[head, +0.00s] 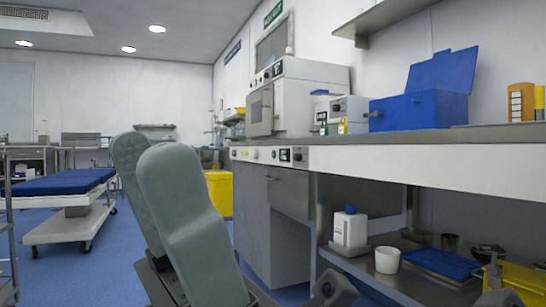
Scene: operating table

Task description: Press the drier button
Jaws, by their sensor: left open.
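A grey cabinet-type unit (252,215) under the worktop carries a light control strip (240,154) with small round buttons (256,154) and a dark display. A box-shaped white machine (305,98) with a front door stands above it on the worktop. I cannot tell which of the two is the drier, and no label is readable. My left gripper (148,148) is in the near foreground, left of the cabinet, with two large grey-green fingers pointing up. It is open and empty, apart from the buttons. My right gripper does not show.
The long worktop (430,159) fills the right side and holds a blue open-lidded box (420,104). A lower shelf holds a white bottle (350,228) and a white cup (388,260). A blue-topped trolley (62,184) stands left. A yellow bin (218,193) stands behind. Blue floor is open between them.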

